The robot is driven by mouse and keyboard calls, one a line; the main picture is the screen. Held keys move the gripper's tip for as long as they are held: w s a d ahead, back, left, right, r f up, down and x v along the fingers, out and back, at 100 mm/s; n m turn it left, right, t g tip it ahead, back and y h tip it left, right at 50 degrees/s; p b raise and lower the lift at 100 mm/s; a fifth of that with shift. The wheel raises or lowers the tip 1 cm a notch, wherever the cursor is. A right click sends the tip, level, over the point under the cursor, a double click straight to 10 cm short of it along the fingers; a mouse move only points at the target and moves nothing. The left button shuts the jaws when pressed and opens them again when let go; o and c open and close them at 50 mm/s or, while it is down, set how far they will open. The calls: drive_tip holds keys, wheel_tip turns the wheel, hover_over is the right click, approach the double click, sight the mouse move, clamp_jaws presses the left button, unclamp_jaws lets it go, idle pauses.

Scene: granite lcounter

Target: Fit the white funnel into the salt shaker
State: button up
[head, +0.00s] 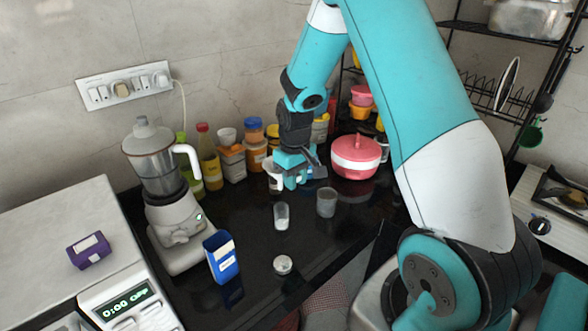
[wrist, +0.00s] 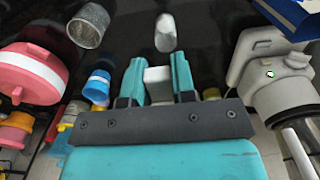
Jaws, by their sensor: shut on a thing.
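My gripper (head: 290,180) is above the black counter, in front of the row of jars. In the wrist view, my gripper (wrist: 158,85) is shut on a pale block-like part that I take to be the white funnel (wrist: 158,76); the fingers and mount hide the rest of it. The salt shaker (head: 281,216) is a small clear upright container with white salt inside. It stands on the counter in front of my gripper, apart from it. The shaker also shows in the wrist view (wrist: 165,35), beyond the fingertips.
A grey tumbler (head: 326,203) stands right of the shaker. A blue box (head: 221,260) and a small round lid (head: 282,264) are nearer the front. A mixer grinder (head: 165,190) stands left, a pink pot (head: 356,157) right. Counter around the shaker is clear.

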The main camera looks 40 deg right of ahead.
drive_tip(key=shift+f+b, duration=2.2)
drive_tip(key=shift+f, duration=0.75)
drive_tip(key=shift+f+b, duration=1.35)
drive_tip(key=shift+f, duration=0.8)
drive_tip(key=o, duration=1)
drive_tip(key=shift+r, duration=0.1)
wheel_tip(320, 180, up, 17)
drive_tip(key=shift+s+r+b, duration=0.15)
drive_tip(key=shift+b, duration=1)
drive_tip(key=s+a+r+n+y, duration=0.1)
drive_tip(key=s+a+n, duration=0.1)
drive_tip(key=s+a, duration=0.5)
drive_tip(key=s+a+n+y, duration=0.1)
drive_tip(key=s+a+n, duration=0.1)
drive_tip(key=s+a, duration=0.6)
drive_tip(key=s+a+r+n+y, duration=0.1)
drive_tip(key=s+a+n+y, duration=0.1)
drive_tip(key=s+a, duration=0.5)
drive_tip(key=shift+s+a+r+n, duration=0.15)
drive_tip(key=shift+s+a, duration=0.05)
drive_tip(key=shift+a, duration=0.4)
drive_tip(key=shift+s+a+r+n, duration=0.15)
drive_tip(key=shift+s+a, duration=0.05)
drive_tip(key=shift+a, duration=0.4)
